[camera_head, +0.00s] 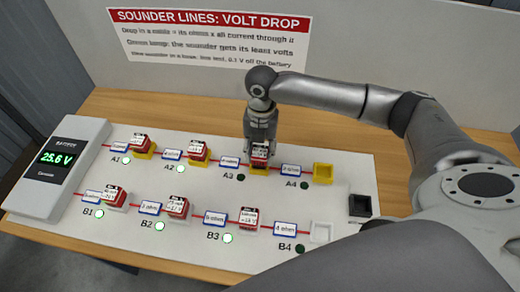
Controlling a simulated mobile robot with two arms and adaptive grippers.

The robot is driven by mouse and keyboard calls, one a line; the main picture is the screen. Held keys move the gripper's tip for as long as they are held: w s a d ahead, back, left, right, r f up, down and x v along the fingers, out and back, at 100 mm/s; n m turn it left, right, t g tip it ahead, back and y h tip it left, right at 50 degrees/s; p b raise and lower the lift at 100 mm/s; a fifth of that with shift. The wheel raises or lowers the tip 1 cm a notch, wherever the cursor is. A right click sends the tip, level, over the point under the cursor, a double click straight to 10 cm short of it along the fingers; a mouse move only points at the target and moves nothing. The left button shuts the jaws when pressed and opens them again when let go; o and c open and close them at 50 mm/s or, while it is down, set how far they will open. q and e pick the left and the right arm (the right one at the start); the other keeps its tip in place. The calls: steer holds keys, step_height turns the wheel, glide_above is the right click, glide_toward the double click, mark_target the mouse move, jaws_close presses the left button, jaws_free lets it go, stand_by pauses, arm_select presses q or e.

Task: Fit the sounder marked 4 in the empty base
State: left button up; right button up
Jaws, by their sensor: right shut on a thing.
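My right gripper (261,136) points down at A3 and is shut on a red and white sounder (261,152). This sounder is at the yellow A3 base (259,169); I cannot tell whether it is seated or just above it. Its small marking is too blurred to read. The yellow A4 base (323,173) is empty, and so is the white B4 base (321,232). Other sounders sit at A1 (141,143), A2 (198,150), B1 (115,195), B2 (177,206) and B3 (249,219). My left gripper is out of view.
A battery box (58,165) reading 25.6 V stands at the board's left end. A black block-like holder (360,205) is at the right edge. The lamps at A3 (241,177), A4 and B4 are dark; the others glow green. A sign (208,37) hangs behind.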

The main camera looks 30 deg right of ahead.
steer(key=shift+f, duration=0.75)
stand_by(0.3)
steer(key=o, duration=1.2)
steer(key=shift+c, duration=0.2)
steer(key=o, duration=0.3)
steer(key=shift+r, duration=0.1)
steer(key=shift+r+p, duration=3.5)
steer(key=shift+p, duration=0.2)
